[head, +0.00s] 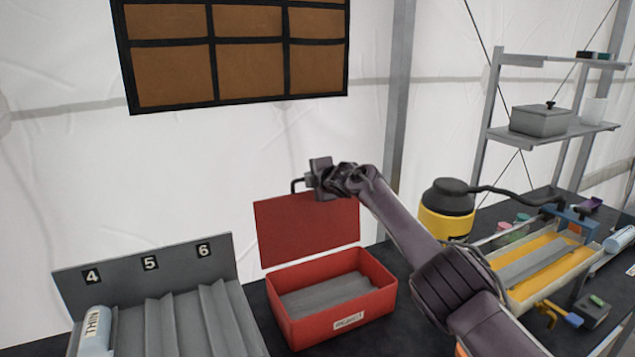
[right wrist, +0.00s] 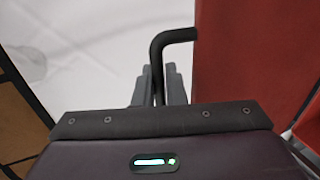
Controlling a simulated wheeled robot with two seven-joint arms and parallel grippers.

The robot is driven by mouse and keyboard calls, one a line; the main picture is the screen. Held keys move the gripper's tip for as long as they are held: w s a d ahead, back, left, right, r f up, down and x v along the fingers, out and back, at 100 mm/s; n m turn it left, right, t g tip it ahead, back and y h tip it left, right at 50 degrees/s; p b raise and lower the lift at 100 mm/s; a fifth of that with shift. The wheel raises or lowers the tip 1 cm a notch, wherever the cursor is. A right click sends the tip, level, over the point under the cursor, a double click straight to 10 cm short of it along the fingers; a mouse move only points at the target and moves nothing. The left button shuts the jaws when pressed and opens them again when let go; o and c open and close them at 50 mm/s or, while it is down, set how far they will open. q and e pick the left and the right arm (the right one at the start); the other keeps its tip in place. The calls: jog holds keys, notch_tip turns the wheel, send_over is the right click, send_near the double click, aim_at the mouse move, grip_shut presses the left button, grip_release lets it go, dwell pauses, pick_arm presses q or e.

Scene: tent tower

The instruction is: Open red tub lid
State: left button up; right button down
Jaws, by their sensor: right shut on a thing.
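The red tub (head: 335,310) stands on the dark table with its front label showing. Its lid (head: 310,232) is raised nearly upright at the back, so the grey inside of the tub shows. The lid also fills the right side of the right wrist view (right wrist: 245,60). My right gripper (head: 306,184) is at the top edge of the lid, shut on a black bent handle (right wrist: 160,60). The handle stands between the fingers in the right wrist view. My left gripper is not in view.
A grey slotted rack (head: 160,305) numbered 4, 5, 6 holds a white bottle (head: 95,330) left of the tub. A yellow and black container (head: 447,210) and a tray with an orange floor (head: 520,282) are to the right. Shelves (head: 530,135) stand at the back right.

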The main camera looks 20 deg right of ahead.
jog(key=shift+w, duration=0.25)
dwell(0.3)
jog(key=c, duration=1.6)
grip_release()
jog(key=shift+s, duration=0.1)
jog(key=shift+s+d+r+b, duration=0.15)
jog(key=shift+s+b, duration=0.45)
jog(key=shift+s, duration=0.1)
jog(key=b+v, duration=0.2)
jog(key=v, duration=0.4)
jog(key=shift+r, duration=0.1)
